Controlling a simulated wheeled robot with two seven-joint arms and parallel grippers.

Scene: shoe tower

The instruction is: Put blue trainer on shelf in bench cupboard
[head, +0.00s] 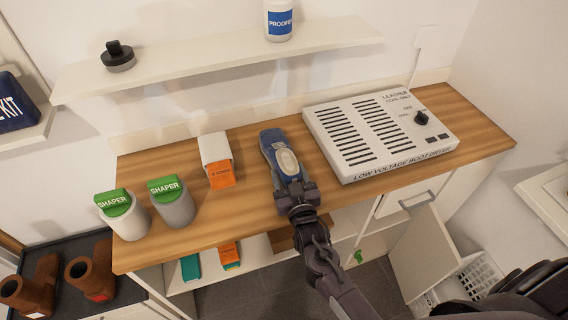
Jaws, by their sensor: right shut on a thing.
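The blue trainer (268,139) has a grey-beige upper opening and is over the wooden bench top, toe toward the wall. I cannot tell whether it touches the wood. My right gripper (290,184) is shut on the trainer's near end, its arm reaching up from the lower right. The bench cupboard is below the bench top, with its white door (424,258) swung open at the right. Its white shelf (213,263) shows under the bench's front edge, with a teal box and an orange box on it. My arm hides part of the opening. My left gripper is not in view.
A white boot dryer (378,134) stands right of the trainer. A white and orange box (217,160) and two green-lidded shaper tubs (172,203) stand left. A wall shelf (215,58) holds a bottle and a dark jar. A white basket (474,281) is beyond the door.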

